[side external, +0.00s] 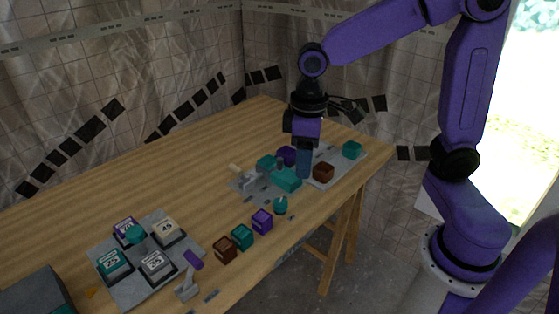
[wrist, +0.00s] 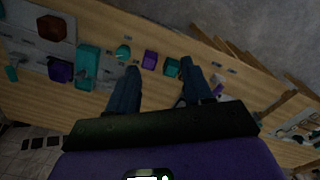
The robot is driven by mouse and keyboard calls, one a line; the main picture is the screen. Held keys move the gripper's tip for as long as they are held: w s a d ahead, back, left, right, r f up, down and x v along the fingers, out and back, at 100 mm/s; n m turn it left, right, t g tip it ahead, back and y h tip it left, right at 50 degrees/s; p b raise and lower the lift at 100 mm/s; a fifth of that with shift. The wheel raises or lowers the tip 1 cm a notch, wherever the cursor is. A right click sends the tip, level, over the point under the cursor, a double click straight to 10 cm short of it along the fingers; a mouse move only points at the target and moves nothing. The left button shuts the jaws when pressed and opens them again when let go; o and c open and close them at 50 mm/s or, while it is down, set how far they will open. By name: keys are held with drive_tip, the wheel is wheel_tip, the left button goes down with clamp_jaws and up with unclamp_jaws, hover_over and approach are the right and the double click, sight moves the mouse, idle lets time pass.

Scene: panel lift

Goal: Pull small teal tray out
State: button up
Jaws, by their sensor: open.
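A small teal box (side external: 242,237) stands near the table's front edge, between a brown box (side external: 225,249) and a purple box (side external: 262,221); it looks like the small teal tray, though other teal pieces are in view. In the wrist view the teal box (wrist: 172,66) shows beyond and between my fingertips, with the purple box (wrist: 150,59) to its left. My gripper (side external: 304,176) points down over the grey panel area at the back right, well away from the teal box. In the wrist view my gripper (wrist: 160,70) is open with nothing between its fingers.
A larger teal block (side external: 285,180), a dark brown block (side external: 323,172) and a teal cube (side external: 352,150) sit around my gripper. A round teal knob (side external: 280,205) stands near the row. A plate of numbered tiles (side external: 154,263) and a purple-handled lever (side external: 190,276) are at front left. The table's back left is clear.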

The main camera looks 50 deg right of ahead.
drive_tip(key=w+d+f+m, duration=0.1)
drive_tip(key=w+d+m, duration=0.45)
drive_tip(key=w, duration=0.85)
drive_tip(key=m, duration=0.3)
approach(280, 159)
wheel_tip(280, 159, down, 10)
drive_tip(key=shift+w+a+f, duration=0.1)
drive_tip(key=shift+w+f, duration=0.05)
drive_tip(key=shift+f, duration=0.05)
clamp_jaws()
